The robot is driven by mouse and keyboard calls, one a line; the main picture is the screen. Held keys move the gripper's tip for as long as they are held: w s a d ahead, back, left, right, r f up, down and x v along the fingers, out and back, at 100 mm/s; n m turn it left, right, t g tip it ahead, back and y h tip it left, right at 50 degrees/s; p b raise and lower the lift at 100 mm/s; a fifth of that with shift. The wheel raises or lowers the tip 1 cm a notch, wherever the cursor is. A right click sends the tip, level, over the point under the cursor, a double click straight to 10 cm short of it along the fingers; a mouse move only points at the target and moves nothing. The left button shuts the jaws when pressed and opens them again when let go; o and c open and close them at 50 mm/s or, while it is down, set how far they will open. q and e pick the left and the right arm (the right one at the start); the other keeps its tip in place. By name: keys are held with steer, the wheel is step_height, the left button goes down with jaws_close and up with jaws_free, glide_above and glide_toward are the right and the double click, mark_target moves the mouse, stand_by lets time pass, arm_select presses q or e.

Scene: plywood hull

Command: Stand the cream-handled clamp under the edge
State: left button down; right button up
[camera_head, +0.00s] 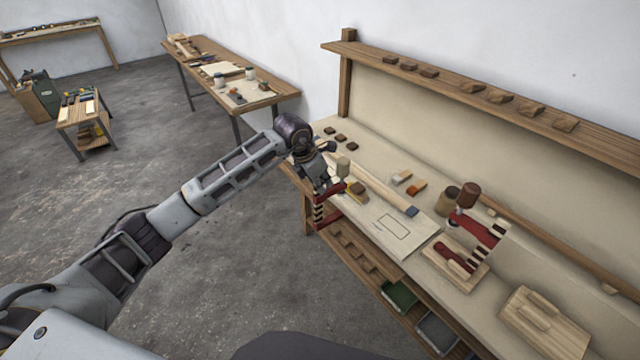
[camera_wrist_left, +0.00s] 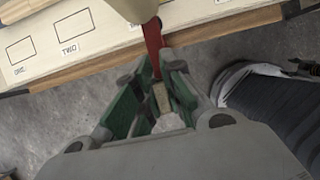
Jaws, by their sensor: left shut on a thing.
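The cream-handled clamp (camera_head: 343,167) has a red frame and sits at the bench's front edge in the head view. Its cream handle stands above the board, and its lower red arm shows lower down, in front of the edge; I cannot tell whether it reaches under. My left gripper (camera_head: 324,183) is shut on the clamp. In the left wrist view the green-padded fingers (camera_wrist_left: 156,88) close around its red bar (camera_wrist_left: 153,45), and the cream handle (camera_wrist_left: 135,8) is cut off at the top.
A pale board (camera_head: 415,243) with a drawn rectangle lies along the front edge (camera_wrist_left: 75,72). A brown-handled red clamp (camera_head: 474,229) stands to the right. Wooden blocks (camera_head: 402,177) lie behind. A lower shelf (camera_head: 358,258) runs beneath. Open floor (camera_head: 230,265) lies left.

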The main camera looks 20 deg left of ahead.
mark_target(342, 172)
arm_select(q)
steer(key=shift+w+d, duration=0.45)
steer(key=shift+w, duration=0.1)
steer(key=shift+w+d+b, duration=0.45)
steer(key=shift+w+d, duration=0.15)
steer(key=shift+w, duration=0.15)
stand_by(0.6)
steer(key=shift+w+d+b, duration=0.35)
steer(key=shift+w+d, duration=0.4)
steer(key=shift+w, duration=0.2)
steer(key=shift+w+d+b, duration=0.35)
steer(key=shift+w+d, duration=0.35)
steer(key=shift+w, duration=0.2)
stand_by(0.3)
steer(key=shift+r, duration=0.1)
stand_by(0.4)
steer(key=c, duration=1.5)
jaws_free()
steer(key=shift+o, duration=0.2)
steer(key=shift+s+a, duration=0.1)
